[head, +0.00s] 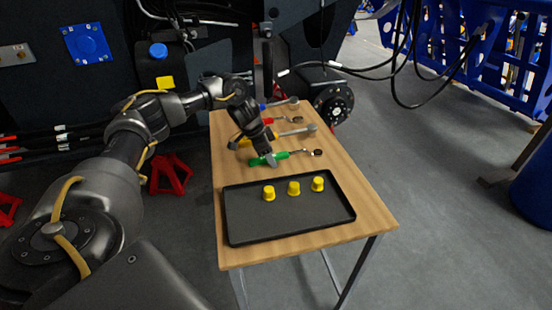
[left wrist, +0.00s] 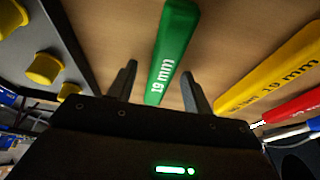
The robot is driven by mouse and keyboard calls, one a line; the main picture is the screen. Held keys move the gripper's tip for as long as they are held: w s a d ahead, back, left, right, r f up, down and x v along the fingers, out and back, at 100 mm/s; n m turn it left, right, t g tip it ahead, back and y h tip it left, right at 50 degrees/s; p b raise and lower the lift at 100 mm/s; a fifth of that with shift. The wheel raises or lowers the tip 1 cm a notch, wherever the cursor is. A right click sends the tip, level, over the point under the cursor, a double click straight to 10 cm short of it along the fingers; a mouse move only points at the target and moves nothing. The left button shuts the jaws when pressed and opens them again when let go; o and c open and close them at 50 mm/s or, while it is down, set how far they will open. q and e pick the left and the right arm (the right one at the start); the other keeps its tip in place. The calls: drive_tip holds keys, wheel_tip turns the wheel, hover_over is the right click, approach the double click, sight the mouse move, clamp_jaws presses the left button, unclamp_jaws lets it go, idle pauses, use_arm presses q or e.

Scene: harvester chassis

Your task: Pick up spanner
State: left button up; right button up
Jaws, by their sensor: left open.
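A green-handled spanner (head: 282,155) lies on the wooden table just behind the black tray, its metal head to the right. Its handle (left wrist: 174,50), marked 19 mm, also shows in the left wrist view. My left gripper (head: 271,160) is over this green handle. In the left wrist view the two fingers of the left gripper (left wrist: 162,88) are apart, with the handle between them; I cannot tell whether they touch it. A yellow-handled spanner (head: 300,130) lies behind the green one, also marked 19 mm. Red-handled (head: 291,119) and blue-handled (head: 287,102) spanners lie farther back. My right gripper is not in view.
The black tray (head: 236,232) on the front of the table (head: 372,205) holds three yellow caps (head: 293,188). The dark harvester chassis (head: 60,90) stands behind the table. A red jack stand (head: 170,175) is on the floor at left.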

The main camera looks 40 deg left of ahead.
use_arm(q)
drive_tip(key=shift+f+p, duration=0.1)
drive_tip(key=shift+p, duration=0.2)
clamp_jaws()
